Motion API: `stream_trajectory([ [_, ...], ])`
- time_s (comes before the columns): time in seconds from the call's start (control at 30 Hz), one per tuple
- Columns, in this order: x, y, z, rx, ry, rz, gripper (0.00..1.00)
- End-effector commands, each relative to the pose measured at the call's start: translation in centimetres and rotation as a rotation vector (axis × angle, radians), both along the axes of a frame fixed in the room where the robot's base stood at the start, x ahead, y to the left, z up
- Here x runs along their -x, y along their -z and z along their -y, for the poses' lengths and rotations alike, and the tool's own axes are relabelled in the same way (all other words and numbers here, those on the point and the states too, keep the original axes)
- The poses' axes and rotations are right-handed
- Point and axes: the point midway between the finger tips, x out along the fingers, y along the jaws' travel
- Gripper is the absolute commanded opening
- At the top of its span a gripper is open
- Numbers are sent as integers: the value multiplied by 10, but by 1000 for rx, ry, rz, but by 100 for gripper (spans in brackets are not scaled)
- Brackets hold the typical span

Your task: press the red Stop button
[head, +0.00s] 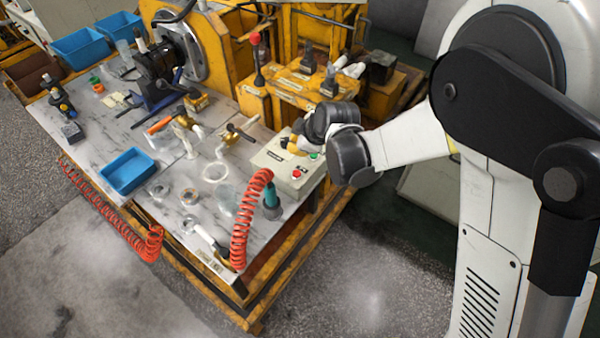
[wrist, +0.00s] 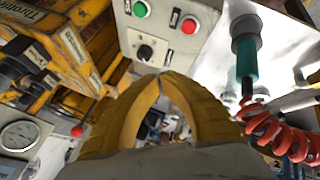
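The red button (head: 296,174) sits on the sloped face of a light grey control box (head: 268,158) at the table's right edge. In the wrist view the red button (wrist: 189,25) is at the top, right of the green button (wrist: 140,9), with a black label between them. My gripper (head: 293,147) is over the box in the head view, apart from the red button. In the wrist view its yellow fingers (wrist: 162,76) meet at the tips, below a black rotary knob (wrist: 145,52). Nothing is held. The distance from fingertips to box is unclear.
A teal-handled tool (head: 270,198) with a coiled red hose (head: 242,225) stands just beside the box. Yellow machinery with levers (head: 256,60) rises behind it. A blue tray (head: 128,171) and several loose parts lie farther left on the table.

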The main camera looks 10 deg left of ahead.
Motion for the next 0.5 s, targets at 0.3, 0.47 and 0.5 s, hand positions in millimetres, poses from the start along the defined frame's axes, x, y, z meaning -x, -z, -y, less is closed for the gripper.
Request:
stream_trajectory([
  [0.3, 0, 9, 0, -1, 2, -1, 0],
  [0.47, 0, 26, 0, -1, 2, -1, 0],
  [0.5, 0, 31, 0, -1, 2, -1, 0],
])
